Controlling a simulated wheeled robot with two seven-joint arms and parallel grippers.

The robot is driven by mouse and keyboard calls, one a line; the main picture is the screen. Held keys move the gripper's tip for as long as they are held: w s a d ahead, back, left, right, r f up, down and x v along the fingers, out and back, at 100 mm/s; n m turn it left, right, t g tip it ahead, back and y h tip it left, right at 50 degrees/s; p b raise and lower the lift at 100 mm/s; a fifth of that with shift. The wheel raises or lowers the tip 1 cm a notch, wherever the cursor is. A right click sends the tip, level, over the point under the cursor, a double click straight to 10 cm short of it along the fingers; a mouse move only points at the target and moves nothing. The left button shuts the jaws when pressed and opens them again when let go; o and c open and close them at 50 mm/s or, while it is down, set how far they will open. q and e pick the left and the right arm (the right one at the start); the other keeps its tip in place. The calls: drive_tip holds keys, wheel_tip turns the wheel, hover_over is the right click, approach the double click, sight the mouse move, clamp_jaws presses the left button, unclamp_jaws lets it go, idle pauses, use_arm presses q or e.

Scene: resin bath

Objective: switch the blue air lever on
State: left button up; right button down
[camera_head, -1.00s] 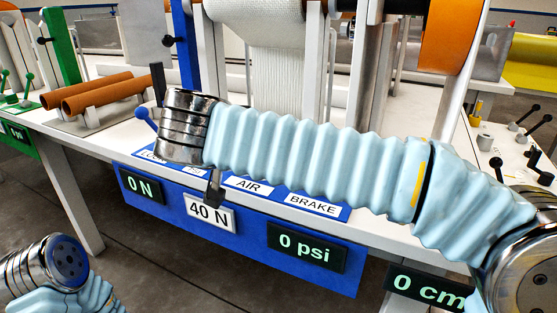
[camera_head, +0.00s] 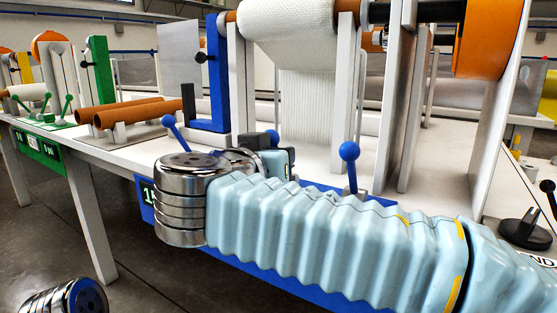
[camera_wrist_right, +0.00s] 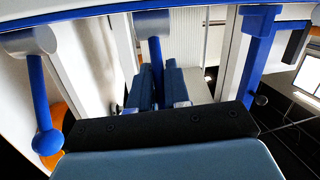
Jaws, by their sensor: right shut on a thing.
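Three blue levers stand along the front of the white bench in the head view. The left lever (camera_head: 171,129) and right lever (camera_head: 350,160) are free of my grippers. The middle lever, which I take for the air lever, shows only its ball (camera_head: 272,138) beside my right gripper (camera_head: 281,156). In the right wrist view its blue shaft (camera_wrist_right: 155,52) stands between the fingers of my right gripper (camera_wrist_right: 158,82), which is shut on it. My left gripper is out of view; only my left wrist shows at bottom left.
A blue upright post (camera_head: 218,80) and a roll of white fabric (camera_head: 288,20) stand behind the levers. Orange tubes (camera_head: 130,112) lie on a rack at left. Another lever (camera_wrist_right: 40,110) hangs free left of the fingers in the wrist view.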

drive_tip(key=shift+f, duration=0.1)
drive_tip(key=c, duration=1.2)
unclamp_jaws()
drive_tip(key=p+v, duration=0.1)
drive_tip(key=v, duration=1.3)
drive_tip(key=shift+f, duration=0.1)
